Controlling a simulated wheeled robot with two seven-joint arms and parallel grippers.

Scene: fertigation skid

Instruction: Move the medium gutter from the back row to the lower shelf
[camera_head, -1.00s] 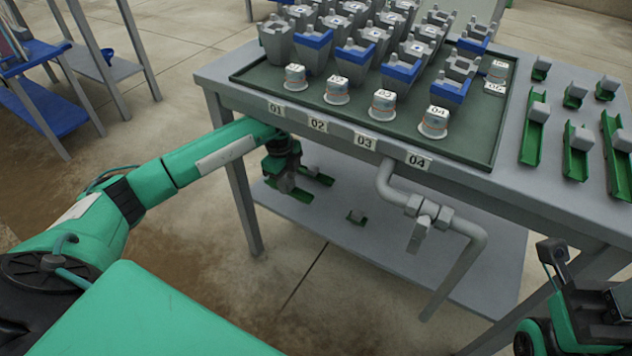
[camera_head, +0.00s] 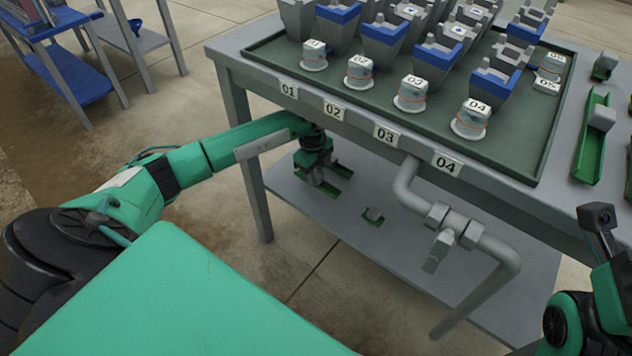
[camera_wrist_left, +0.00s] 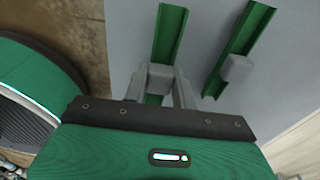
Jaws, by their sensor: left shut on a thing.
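My left gripper (camera_head: 318,184) is under the table, low at the lower shelf (camera_head: 420,240). In the left wrist view it is shut on the grey block (camera_wrist_left: 160,78) of a green gutter (camera_wrist_left: 170,32), its fingers on either side. The gutter lies along the shelf; whether it touches the surface is unclear. A second green gutter (camera_wrist_left: 247,38) with a grey block lies to its right, apart from it. A small green piece with a grey block (camera_head: 373,215) sits farther right on the shelf. My right gripper (camera_head: 603,240) is at the right edge; its fingertips are not visible.
The table (camera_head: 545,205) above carries a dark tray (camera_head: 545,130) of grey and blue pots and numbered white-lidged cups. Green gutters (camera_head: 590,150) with grey blocks lie at the tabletop's right. A grey pipe with a valve (camera_head: 450,225) hangs at the table's front.

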